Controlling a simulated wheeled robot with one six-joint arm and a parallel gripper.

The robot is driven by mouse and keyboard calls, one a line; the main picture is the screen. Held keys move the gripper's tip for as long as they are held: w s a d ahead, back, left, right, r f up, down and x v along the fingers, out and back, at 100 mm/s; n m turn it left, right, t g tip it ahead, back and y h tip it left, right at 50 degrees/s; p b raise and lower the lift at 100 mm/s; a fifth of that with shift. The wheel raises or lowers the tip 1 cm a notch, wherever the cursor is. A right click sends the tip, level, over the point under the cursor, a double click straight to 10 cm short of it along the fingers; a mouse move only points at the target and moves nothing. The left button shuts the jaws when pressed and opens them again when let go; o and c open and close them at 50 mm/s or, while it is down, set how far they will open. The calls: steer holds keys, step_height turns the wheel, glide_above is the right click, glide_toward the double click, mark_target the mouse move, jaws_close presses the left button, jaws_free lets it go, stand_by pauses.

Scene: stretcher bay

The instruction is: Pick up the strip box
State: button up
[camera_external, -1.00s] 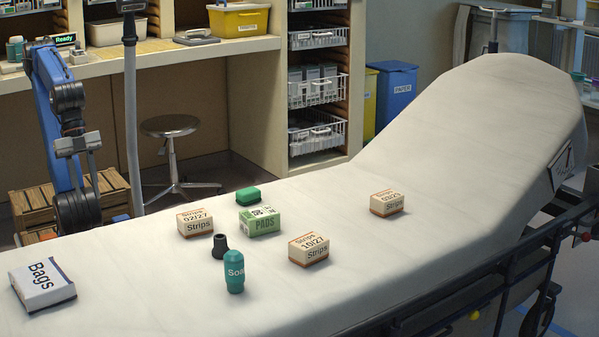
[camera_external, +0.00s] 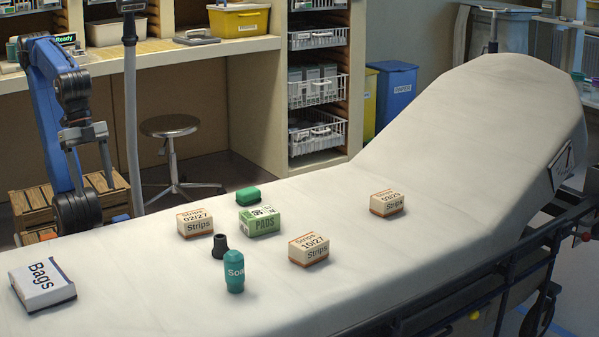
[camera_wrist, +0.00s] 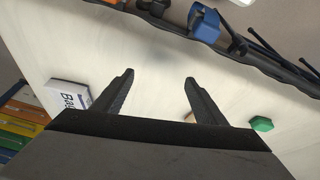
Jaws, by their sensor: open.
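Three cream and brown boxes marked Strips lie on the white stretcher in the external view. One reads 02/27 (camera_external: 195,222), one reads 10/27 (camera_external: 308,249) in the middle, and a third box (camera_external: 387,202), its date hard to read, lies farther right. My gripper (camera_external: 91,173) is at the left, raised near the stretcher's far edge, well away from all three boxes. In the wrist view my gripper (camera_wrist: 159,76) is open with nothing between its fingers. A small tan patch shows beside the right finger, mostly hidden; I cannot tell which box it is.
A grey pole (camera_external: 131,110) stands near my arm.

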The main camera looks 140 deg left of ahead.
steer(key=w+a+r+n+g, duration=0.2)
steer(key=w+a+r+n, duration=0.6)
steer(key=w, duration=0.4)
steer(key=n+g, duration=0.2)
steer(key=n, duration=0.5)
glide_above(194, 215)
step_height(194, 215, down, 16)
steer(key=shift+r, duration=0.2)
steer(key=shift+c, duration=0.6)
steer(key=c, duration=1)
